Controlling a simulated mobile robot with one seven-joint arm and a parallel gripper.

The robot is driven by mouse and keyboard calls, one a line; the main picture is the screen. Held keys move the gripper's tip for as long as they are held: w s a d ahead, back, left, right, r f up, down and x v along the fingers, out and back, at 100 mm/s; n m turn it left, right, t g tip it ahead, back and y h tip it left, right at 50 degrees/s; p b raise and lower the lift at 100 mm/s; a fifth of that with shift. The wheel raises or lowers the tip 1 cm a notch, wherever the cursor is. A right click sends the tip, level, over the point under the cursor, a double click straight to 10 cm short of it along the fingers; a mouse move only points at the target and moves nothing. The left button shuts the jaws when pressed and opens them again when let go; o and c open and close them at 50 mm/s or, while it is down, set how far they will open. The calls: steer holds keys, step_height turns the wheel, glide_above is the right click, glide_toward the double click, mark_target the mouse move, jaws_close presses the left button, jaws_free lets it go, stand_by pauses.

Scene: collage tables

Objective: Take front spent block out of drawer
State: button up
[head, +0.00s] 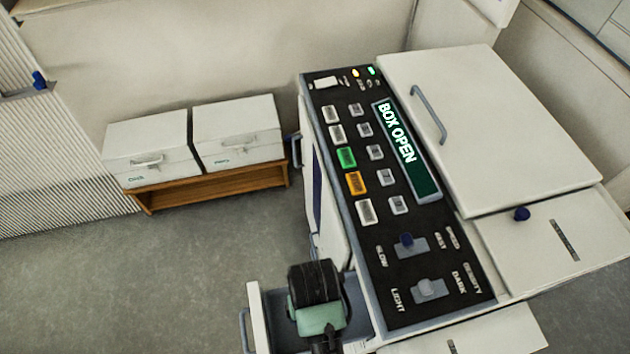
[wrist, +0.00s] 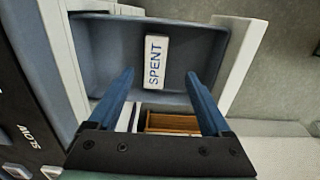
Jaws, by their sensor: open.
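The drawer (head: 257,318) is pulled out at the lower left of the machine. In the wrist view the grey-blue drawer (wrist: 108,50) holds a white block labelled SPENT (wrist: 155,62), lying against its inside. Only one block shows there. My gripper (wrist: 160,76) is open, with its two blue fingers on either side of the lower part of the block in the picture. Nothing is held between them, and I cannot tell how far they are from the block. In the head view my gripper (head: 318,300) is over the drawer and hides the block and its fingertips.
The machine's black panel (head: 385,215) has several buttons and two sliders, and its display (head: 408,150) reads BOX OPEN. A white lid with a handle (head: 428,115) is to the right. Two white boxes (head: 240,130) stand on a wooden bench (head: 215,187). Open floor lies left of the drawer.

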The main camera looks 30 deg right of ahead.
steer(key=shift+w+d+f, duration=0.15)
steer(key=shift+d+f, duration=0.05)
steer(key=shift+f, duration=1.05)
steer(key=shift+w+d+f, duration=0.15)
steer(key=shift+f, duration=1.15)
steer(key=shift+w+d+f, duration=0.15)
steer(key=shift+d+f, duration=0.05)
steer(key=shift+f, duration=1.05)
jaws_close()
